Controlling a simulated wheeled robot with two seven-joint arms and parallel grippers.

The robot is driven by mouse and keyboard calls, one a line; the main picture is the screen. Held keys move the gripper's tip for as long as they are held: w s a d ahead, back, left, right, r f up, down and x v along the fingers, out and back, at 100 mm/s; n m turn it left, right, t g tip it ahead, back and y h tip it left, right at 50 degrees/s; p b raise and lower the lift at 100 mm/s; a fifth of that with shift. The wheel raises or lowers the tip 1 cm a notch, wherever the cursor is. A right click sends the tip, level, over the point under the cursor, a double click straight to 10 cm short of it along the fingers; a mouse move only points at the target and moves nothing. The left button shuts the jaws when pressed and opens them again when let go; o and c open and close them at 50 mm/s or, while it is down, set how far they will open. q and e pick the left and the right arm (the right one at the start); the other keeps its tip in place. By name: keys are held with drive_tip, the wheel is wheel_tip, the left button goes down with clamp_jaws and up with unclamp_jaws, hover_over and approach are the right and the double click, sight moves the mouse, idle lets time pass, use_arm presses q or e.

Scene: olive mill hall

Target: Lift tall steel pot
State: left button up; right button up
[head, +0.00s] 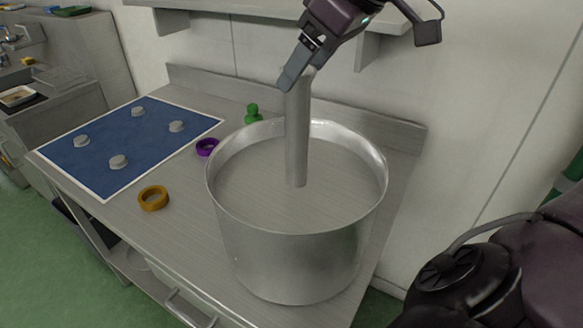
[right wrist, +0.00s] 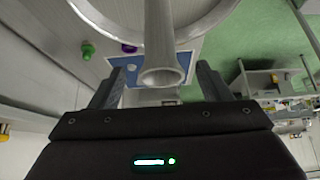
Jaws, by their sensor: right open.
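The tall steel pot (head: 290,262) stands upright on the steel bench, wide and open at the top. Its rim also shows at the top of the right wrist view (right wrist: 218,22). A slim steel tube (head: 298,140) rises inside the pot; I cannot tell whether it is fixed to the pot. My right gripper (head: 298,76) is above the pot, at the tube's upper end. In the right wrist view the tube's flared end (right wrist: 162,76) lies between the two open fingers, with a gap on each side. My left gripper is out of view.
Left of the pot are an orange ring (head: 153,204), a purple ring (head: 201,149) and a green figure (head: 253,117). A blue mat (head: 103,155) holds several grey pucks. A shelf (head: 260,9) overhangs the back; the bench's raised back edge (head: 395,134) is close behind the pot.

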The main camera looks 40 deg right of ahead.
drive_tip(key=x, duration=0.5)
drive_tip(key=shift+a+f+p, duration=0.1)
drive_tip(key=shift+p, duration=0.2)
clamp_jaws()
idle(0.4)
